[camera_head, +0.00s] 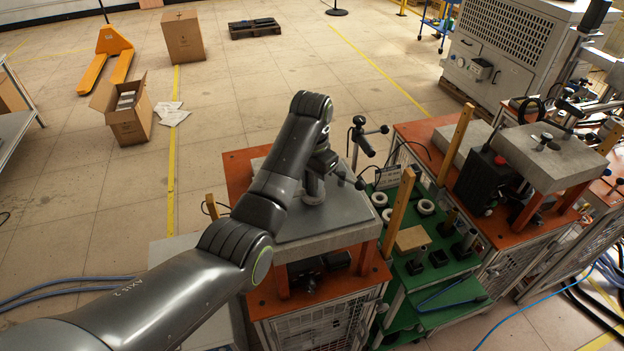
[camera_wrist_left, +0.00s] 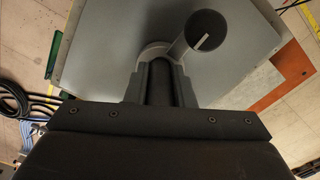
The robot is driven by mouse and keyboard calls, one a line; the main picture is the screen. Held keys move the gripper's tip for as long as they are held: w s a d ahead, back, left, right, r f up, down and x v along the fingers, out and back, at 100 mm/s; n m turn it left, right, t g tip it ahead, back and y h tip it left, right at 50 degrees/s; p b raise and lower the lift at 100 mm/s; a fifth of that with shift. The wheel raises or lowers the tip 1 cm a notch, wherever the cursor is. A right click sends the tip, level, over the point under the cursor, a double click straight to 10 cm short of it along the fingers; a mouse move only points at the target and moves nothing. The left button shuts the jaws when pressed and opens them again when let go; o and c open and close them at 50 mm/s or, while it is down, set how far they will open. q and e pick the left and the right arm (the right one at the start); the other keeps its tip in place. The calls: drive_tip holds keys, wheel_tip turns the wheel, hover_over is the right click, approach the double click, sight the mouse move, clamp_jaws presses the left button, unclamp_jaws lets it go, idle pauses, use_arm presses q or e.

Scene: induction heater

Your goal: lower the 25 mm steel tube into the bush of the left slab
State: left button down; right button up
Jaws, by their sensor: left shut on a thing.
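The left slab (camera_head: 335,214) is a flat grey plate on an orange-topped cabinet. A pale round bush (camera_head: 312,198) stands on it below my left gripper (camera_head: 317,181). The pale bush rim (camera_wrist_left: 151,51) shows just beyond the fingertips, around or behind the tube's lower part. The tube's lower end is hidden, so I cannot tell how deep it sits. My right gripper is in neither view.
A dark instrument on a stand (camera_head: 364,140) rises behind the slab. A wooden post (camera_head: 398,212) stands at its right. A green bench (camera_head: 440,268) with pale rings and small parts lies further right, before a second slab (camera_head: 550,155).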

use_arm(q)
drive_tip(key=shift+f, duration=0.2)
drive_tip(key=c, duration=1.2)
unclamp_jaws()
drive_tip(key=shift+o, duration=0.2)
drive_tip(key=shift+r, duration=0.1)
